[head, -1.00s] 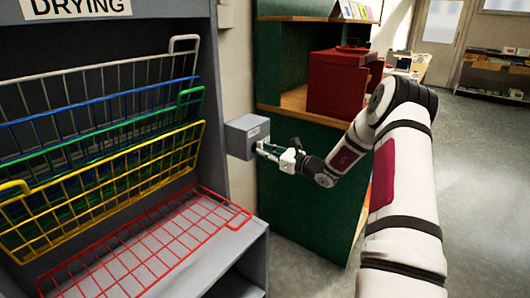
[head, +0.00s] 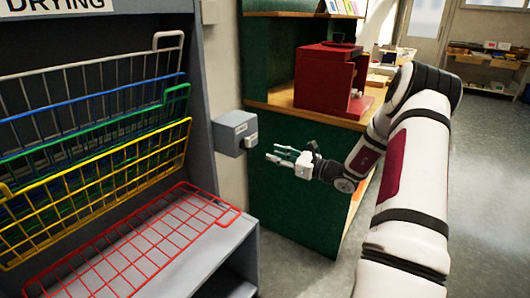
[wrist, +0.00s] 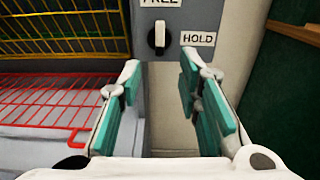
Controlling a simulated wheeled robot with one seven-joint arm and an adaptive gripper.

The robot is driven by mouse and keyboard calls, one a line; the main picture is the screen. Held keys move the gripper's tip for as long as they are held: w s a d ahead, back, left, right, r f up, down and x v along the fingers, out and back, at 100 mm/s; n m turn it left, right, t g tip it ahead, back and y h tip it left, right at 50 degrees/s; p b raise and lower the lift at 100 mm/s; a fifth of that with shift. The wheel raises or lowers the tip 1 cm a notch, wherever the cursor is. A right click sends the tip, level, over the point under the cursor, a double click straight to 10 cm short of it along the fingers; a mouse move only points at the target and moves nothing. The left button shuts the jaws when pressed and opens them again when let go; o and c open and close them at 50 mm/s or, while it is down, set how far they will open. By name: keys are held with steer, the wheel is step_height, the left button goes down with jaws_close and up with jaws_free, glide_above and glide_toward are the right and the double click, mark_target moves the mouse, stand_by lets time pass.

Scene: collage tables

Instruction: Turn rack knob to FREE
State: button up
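The rack knob (wrist: 159,38) is a small white bar on a dark round base, on the front of a grey box (head: 236,133). In the wrist view the bar stands upright, in line with the partly cut-off FREE label (wrist: 161,2) above it. The HOLD label (wrist: 198,39) is to its right. My gripper (wrist: 160,68) is open and empty, its teal-padded fingers apart on either side below the knob in the wrist view. In the head view my gripper (head: 277,154) is right of the box, with a gap between them.
The drying rack (head: 205,150) stands left of the box, with grey, blue, green, yellow and red wire shelves (head: 130,240). A green cabinet (head: 285,190) stands behind my gripper, with a red box (head: 322,80) on its wooden top. Open floor (head: 485,190) lies to the right.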

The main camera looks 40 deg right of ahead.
steer(key=shift+v, duration=1.05)
